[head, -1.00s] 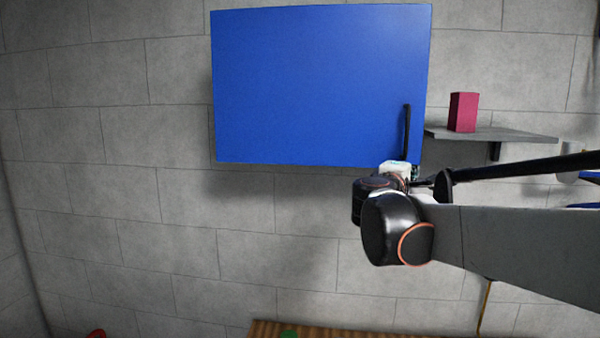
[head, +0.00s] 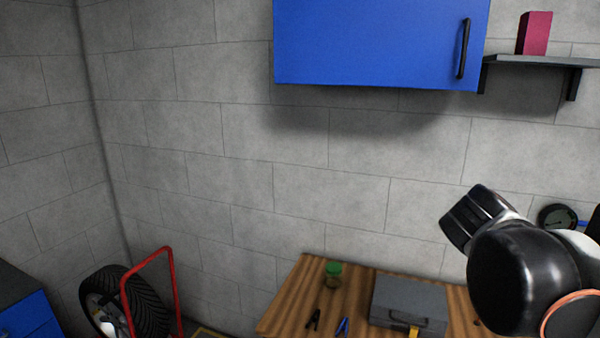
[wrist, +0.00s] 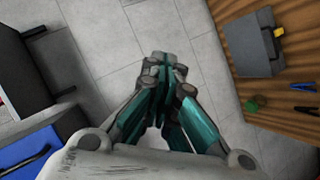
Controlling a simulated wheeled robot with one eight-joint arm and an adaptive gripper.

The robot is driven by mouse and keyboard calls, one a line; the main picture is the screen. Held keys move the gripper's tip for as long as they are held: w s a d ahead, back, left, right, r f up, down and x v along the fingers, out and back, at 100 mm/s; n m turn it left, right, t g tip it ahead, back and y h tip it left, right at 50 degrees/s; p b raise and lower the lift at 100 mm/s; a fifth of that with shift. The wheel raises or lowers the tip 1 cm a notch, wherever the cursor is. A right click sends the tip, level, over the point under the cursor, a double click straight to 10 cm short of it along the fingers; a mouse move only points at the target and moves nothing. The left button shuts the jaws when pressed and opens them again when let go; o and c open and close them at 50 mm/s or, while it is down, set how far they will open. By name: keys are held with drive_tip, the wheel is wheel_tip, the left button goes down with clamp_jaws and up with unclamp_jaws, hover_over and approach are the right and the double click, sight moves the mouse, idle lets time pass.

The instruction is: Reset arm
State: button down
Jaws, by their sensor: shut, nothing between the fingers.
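My gripper (wrist: 165,68) is in the wrist view with its teal-sided fingers drawn together at the tips, shut and empty. It points down over the grey tiled floor, beside the workbench. In the head view only black and pale parts of my arm show at the lower right; the gripper's fingers are not visible there. The blue wall cabinet (head: 375,45) with a black handle (head: 463,48) is at the top of the head view, apart from my arm, and its door looks closed.
A wooden workbench (head: 290,302) holds a grey toolbox (head: 408,300), a green-lidded jar (head: 333,274) and small tools. A shelf (head: 545,62) carries a red box (head: 534,33). A tyre (head: 135,300) and red frame (head: 172,280) stand lower left. The wrist view shows bare floor (wrist: 115,30).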

drive_tip(key=s+a+f+m+y+b, duration=0.1)
drive_tip(key=s+a+f+y+b, duration=0.2)
drive_tip(key=f, duration=0.7)
drive_tip(key=s+a+f+m+g+y+b, duration=0.1)
drive_tip(key=s+a+f+y+b, duration=0.2)
drive_tip(key=s+a+f+b, duration=0.3)
drive_tip(key=s+a+f+m+g+y+b, duration=0.1)
drive_tip(key=s+a+f+b, duration=0.4)
drive_tip(key=f, duration=1.1)
drive_tip(key=a+y, duration=0.1)
drive_tip(key=a, duration=0.2)
drive_tip(key=shift+s+m+y, duration=0.4)
